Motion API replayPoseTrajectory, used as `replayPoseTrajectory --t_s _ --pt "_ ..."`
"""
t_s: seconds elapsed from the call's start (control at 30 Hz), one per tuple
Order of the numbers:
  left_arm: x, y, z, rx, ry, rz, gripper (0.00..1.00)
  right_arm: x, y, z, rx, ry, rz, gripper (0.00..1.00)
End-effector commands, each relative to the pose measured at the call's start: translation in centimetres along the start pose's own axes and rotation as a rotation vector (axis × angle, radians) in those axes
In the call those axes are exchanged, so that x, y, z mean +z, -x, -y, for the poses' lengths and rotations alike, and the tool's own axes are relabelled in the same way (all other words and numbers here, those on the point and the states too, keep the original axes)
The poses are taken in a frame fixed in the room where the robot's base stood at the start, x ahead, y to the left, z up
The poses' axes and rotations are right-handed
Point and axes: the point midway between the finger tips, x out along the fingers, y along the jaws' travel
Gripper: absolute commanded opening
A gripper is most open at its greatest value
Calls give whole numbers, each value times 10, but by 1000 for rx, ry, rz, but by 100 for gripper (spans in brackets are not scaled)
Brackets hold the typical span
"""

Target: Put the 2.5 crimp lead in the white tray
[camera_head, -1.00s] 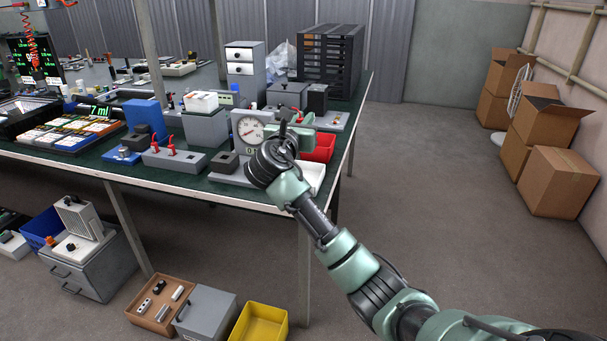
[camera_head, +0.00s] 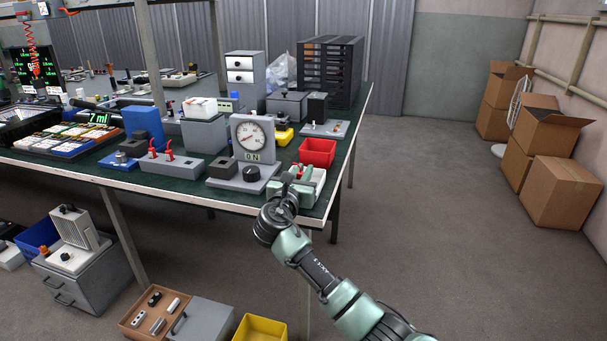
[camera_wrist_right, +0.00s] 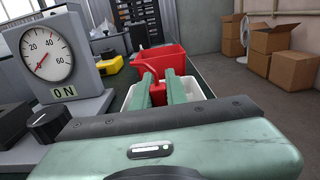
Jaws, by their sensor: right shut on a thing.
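My right gripper (camera_head: 294,177) is shut on a small red piece (camera_wrist_right: 155,84), which looks like the crimp lead. The fingers cover most of it, and I cannot read its marking. The white tray (camera_head: 319,183) stands at the right front corner of the bench. My gripper is over the tray's left part in the head view. In the wrist view the white rim (camera_wrist_right: 207,86) shows on both sides of the fingers. I cannot tell whether the piece touches the tray. My left gripper is not in view.
A red bin (camera_head: 317,152) stands right behind the tray. A dial gauge (camera_head: 251,140) marked ON stands left of my gripper. A grey block with two red leads (camera_head: 170,158) is further left. The floor right of the bench is clear up to the cardboard boxes (camera_head: 560,190).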

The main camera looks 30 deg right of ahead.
Motion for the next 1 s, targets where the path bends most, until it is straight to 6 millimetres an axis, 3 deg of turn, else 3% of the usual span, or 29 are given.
replayPoseTrajectory --t_s 0.2,0.23,0.3,0.67,0.73,1.0 --pt "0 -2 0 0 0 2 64 -1 0 0 0 1 0 0" --pt "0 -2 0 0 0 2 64 -1 0 0 0 1 0 19" --pt "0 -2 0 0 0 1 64 -1 0 0 0 0 0 35" --pt "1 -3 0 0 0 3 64 1 0 0 0 -1 1 35" --pt "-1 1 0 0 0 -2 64 1 7 -1 3 0 0 35" --pt "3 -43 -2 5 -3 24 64 2 61 -1 4 -1 -1 35"
